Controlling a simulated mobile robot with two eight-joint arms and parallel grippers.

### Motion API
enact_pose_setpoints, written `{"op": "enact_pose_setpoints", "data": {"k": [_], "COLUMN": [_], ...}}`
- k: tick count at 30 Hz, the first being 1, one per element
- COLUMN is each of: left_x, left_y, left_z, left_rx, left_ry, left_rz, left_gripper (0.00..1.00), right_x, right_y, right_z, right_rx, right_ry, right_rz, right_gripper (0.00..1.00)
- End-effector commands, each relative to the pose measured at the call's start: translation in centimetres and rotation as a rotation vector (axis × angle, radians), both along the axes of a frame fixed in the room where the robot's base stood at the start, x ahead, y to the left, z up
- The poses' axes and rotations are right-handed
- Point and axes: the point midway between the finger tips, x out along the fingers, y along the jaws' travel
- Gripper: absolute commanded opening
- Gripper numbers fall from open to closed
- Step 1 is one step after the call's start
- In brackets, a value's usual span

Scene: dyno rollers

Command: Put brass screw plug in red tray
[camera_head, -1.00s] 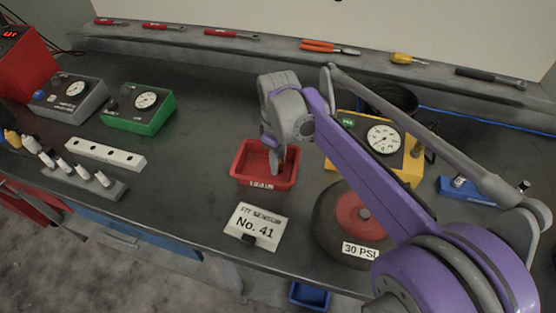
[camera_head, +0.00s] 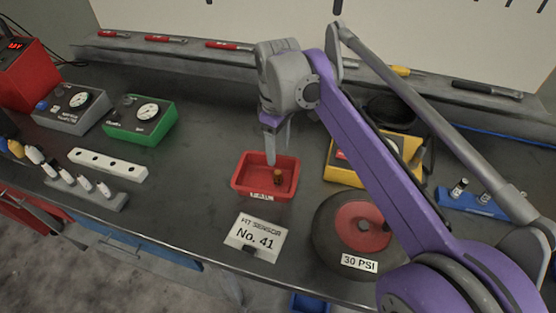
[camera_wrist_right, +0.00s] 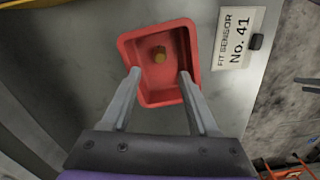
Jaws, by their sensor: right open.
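The red tray (camera_head: 247,187) sits on the dark bench top in the middle of the head view, and it also shows in the right wrist view (camera_wrist_right: 161,86). The brass screw plug (camera_head: 278,177) is inside the tray, near its floor, and it shows in the right wrist view (camera_wrist_right: 159,54) near one end wall. My right gripper (camera_head: 275,160) is above the tray with its fingers pointing down. In the right wrist view its fingers (camera_wrist_right: 159,73) are spread, with nothing between them. The left gripper is out of view.
A card reading "No. 41" (camera_head: 254,240) stands in front of the tray. A wheel labelled 30 PSI (camera_head: 335,235) and a yellow gauge box (camera_head: 345,175) lie to the right. A green gauge box (camera_head: 140,120) and white block (camera_head: 108,164) are left. Bare bench surrounds the tray's left side.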

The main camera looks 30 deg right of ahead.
Motion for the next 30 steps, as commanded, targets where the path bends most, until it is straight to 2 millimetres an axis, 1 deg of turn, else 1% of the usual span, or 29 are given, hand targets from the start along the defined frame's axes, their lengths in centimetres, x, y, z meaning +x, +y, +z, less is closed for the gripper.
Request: {"op": "enact_pose_setpoints", "data": {"k": [1,3,7,30], "left_x": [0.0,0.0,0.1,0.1], "left_y": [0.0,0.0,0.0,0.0], "left_z": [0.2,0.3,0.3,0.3], "left_rx": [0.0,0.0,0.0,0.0], "left_ry": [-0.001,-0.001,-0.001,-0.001], "left_rz": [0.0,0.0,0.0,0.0], "left_gripper": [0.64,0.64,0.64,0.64], "right_x": [0.0,0.0,0.0,0.0], "right_y": [0.0,0.0,0.0,0.0], "right_z": [0.9,1.8,2.6,2.7], "right_rx": [0.0,0.0,0.0,0.0], "right_ry": [0.0,0.0,0.0,0.0], "right_rz": [0.0,0.0,0.0,0.0], "right_gripper": [0.61,0.61,0.61,0.61]}}
